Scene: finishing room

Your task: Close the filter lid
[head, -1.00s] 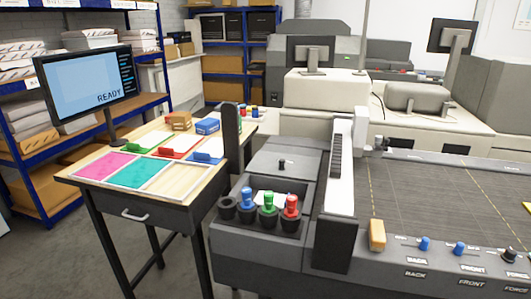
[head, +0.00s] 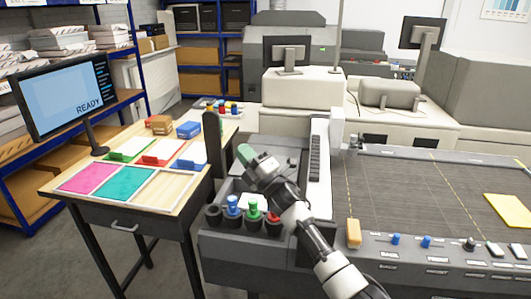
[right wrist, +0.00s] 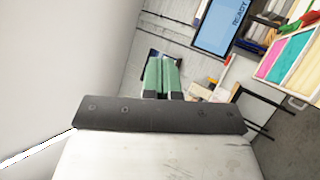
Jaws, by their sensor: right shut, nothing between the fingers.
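A dark upright panel with a rounded top (head: 212,142) stands at the left edge of the grey machine housing. It may be the filter lid raised open, but I cannot be sure. Beside it on the right, a recessed grey plate (head: 275,146) is partly hidden by my right arm. My right gripper (head: 245,154) has green fingers, shut and empty, over the housing, to the right of the panel and apart from it in the picture. The fingers (right wrist: 162,74) also show together in the right wrist view. My left gripper is not in view.
Blue, green and red bottles (head: 233,205) stand in black holders at the housing front, close under my right arm. A white gantry (head: 318,180) rises to the right. The sorting table (head: 165,200) and monitor (head: 62,98) are at the left. A yellow sheet (head: 510,212) lies on the flatbed.

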